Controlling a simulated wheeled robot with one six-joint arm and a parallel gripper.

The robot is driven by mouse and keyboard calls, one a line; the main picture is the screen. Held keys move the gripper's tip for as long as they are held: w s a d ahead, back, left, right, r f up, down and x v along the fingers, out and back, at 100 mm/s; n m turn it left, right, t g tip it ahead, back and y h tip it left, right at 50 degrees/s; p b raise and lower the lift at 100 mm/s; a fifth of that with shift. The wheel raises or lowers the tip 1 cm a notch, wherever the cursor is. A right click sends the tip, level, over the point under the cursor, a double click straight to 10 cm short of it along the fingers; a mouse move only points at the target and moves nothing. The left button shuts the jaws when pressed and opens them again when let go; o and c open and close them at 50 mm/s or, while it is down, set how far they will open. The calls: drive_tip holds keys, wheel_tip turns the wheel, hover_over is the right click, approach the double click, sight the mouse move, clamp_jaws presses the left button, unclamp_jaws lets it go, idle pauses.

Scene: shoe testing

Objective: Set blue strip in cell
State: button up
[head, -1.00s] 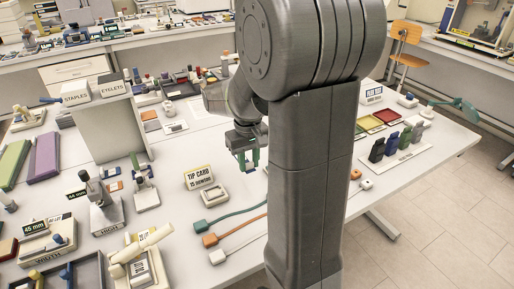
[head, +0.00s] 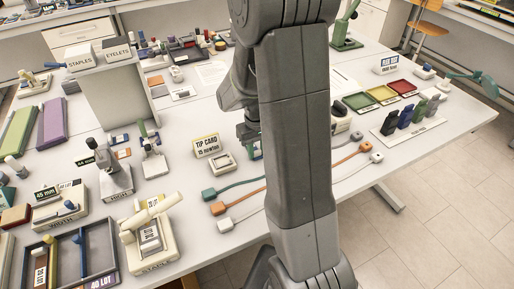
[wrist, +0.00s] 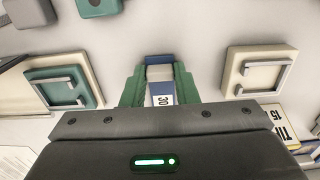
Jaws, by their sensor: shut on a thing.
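My gripper (wrist: 159,90) has green fingers shut on a blue strip (wrist: 162,92) with a white band and a label reading 30. In the wrist view they are over the white bench, between two square fixtures with metal brackets. The cream fixture (wrist: 258,72) is at the right, near the tip card sign (wrist: 292,122); the green-topped fixture (wrist: 61,88) is at the left. In the head view the cream fixture (head: 222,163) sits before its sign, left of my gripper (head: 254,149). My arm hides much of the gripper there, and I cannot clearly make out the strip.
Teal, orange and white cabled blocks (head: 218,209) lie in front of the fixture. A stapler-like device (head: 150,240) and a dark divided tray (head: 104,276) stand at the front left. Coloured trays (head: 381,94) and dark upright pieces (head: 405,117) are at the right.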

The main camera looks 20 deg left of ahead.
drive_tip(key=shift+f, duration=0.15)
drive_tip(key=o, duration=0.9)
drive_tip(key=shift+o, duration=0.2)
